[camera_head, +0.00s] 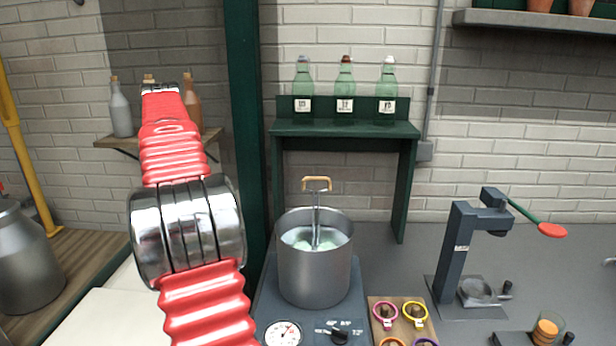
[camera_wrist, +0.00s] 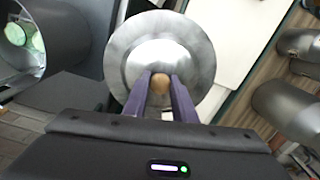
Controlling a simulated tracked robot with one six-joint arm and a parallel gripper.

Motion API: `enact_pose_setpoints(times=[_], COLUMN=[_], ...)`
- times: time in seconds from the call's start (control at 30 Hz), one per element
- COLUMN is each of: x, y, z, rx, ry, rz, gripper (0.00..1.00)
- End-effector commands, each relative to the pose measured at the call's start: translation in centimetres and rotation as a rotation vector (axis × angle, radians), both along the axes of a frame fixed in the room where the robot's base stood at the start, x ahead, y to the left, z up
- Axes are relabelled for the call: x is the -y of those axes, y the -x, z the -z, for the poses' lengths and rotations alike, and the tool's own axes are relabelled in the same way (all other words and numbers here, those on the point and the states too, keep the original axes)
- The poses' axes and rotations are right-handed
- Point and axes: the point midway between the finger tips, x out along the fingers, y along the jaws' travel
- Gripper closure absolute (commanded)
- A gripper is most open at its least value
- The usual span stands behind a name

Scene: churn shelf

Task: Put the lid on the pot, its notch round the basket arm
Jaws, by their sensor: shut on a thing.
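The steel pot (camera_head: 315,273) stands open on a dark heater with a dial and knob. Pale contents show inside it. The basket arm (camera_head: 317,215), a thin metal rod with a wooden handle (camera_head: 316,180) on top, rises upright out of the pot. In the wrist view the pot (camera_wrist: 60,60) is at the upper left, apart from the lid. My gripper (camera_wrist: 161,84) is shut on the wooden knob of the round metal lid (camera_wrist: 190,50). I cannot make out the lid's notch. In the head view my arm shows at the left, but the lid and gripper do not.
A green stand (camera_head: 345,131) with three bottles is behind the pot. A board with coloured rings (camera_head: 385,311) is right of the heater. A dark press (camera_head: 465,250) with a red-tipped lever stands farther right. A green post (camera_head: 245,120) rises left of the pot.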

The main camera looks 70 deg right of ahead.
Motion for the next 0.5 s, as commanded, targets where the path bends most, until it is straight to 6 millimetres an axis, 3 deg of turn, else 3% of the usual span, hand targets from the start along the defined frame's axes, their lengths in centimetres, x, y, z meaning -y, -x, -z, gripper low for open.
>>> enact_pose_setpoints(times=[0.03, 0.2, 0.5], x=[1.4, 4.9, 9.3], y=[1.8, 7.4, 17.8], z=[-0.6, -2.0, -4.6], rx=[0.002, 0.001, 0.001], ry=[0.002, 0.002, 0.003], rz=[0.04, 0.156, 0.362], gripper=[1.0, 1.0, 1.0])
